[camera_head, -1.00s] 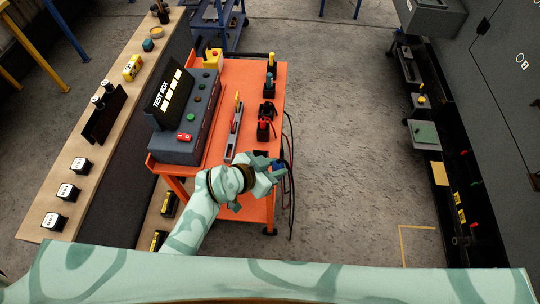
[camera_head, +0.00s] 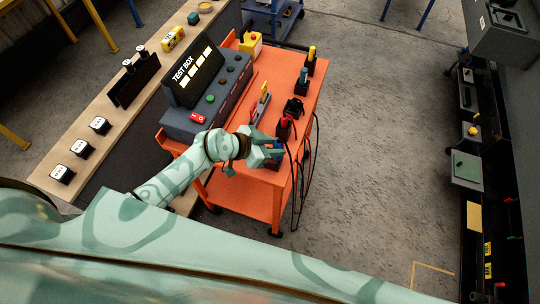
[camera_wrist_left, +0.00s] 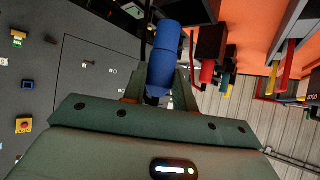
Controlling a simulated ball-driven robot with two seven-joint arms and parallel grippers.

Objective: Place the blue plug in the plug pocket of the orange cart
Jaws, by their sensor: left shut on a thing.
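The orange cart (camera_head: 270,72) stands ahead of me, with a row of dark holders along its right edge. My left gripper (camera_head: 277,148) is at the cart's near right corner, shut on the blue plug (camera_head: 280,144). In the left wrist view the blue plug (camera_wrist_left: 163,60) sits between the fingers, and a dark block (camera_wrist_left: 210,42) is beside it, with a gap between them. I cannot tell for sure which holder is the plug pocket; my gripper hides part of that corner. My right gripper is not in view.
A red plug (camera_head: 284,127), a teal one (camera_head: 303,76) and a yellow one (camera_head: 311,54) stand along the cart's right edge. The test box (camera_head: 207,98) fills its left side. Dark cables (camera_head: 303,180) hang off the right edge. Floor to the right is clear.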

